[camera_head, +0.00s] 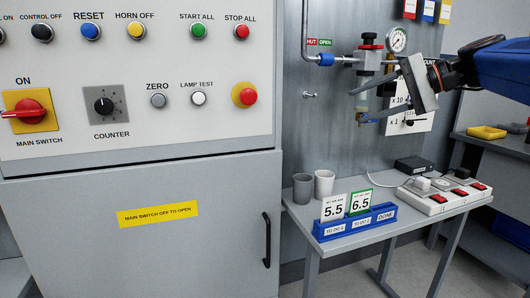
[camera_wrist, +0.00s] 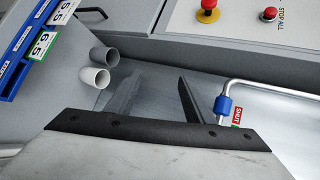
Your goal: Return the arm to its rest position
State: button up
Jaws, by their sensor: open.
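My gripper (camera_head: 356,107) is open and empty at the upper right of the head view, in front of the grey wall panel. Its two fingers point left, and my blue arm comes in from the right edge. In the wrist view my gripper (camera_wrist: 160,74) shows two dark fingers spread apart with nothing between them. The gripper plate hides part of the white counter card (camera_head: 396,122).
A side table carries two cups (camera_head: 303,188), a blue card tray (camera_head: 330,232) and a power strip (camera_head: 440,199). A control cabinet (camera_head: 135,165) with buttons fills the left. A pipe with a blue collar (camera_wrist: 224,105) lies close to the right finger in the wrist view.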

jog(key=s+a+f+n+g+h, duration=0.1)
jog(key=s+a+f+h, duration=0.15)
jog(key=s+f, duration=0.6)
jog(key=s+a+f+n+g+h, duration=0.1)
jog(key=s+f+h, duration=0.3)
jog(key=f, duration=0.7)
jog(key=s+d+f+n+h, duration=0.2)
jog(key=s+d+f, duration=0.1)
jog(key=s+f, duration=0.4)
jog(key=s+d+f+n+h, duration=0.2)
jog(key=s+f, duration=0.5)
jog(key=f, duration=0.4)
jog(key=shift+s+d+n+h, duration=0.35)
jog(key=shift+d+n, duration=0.15)
jog(key=shift+d, duration=0.15)
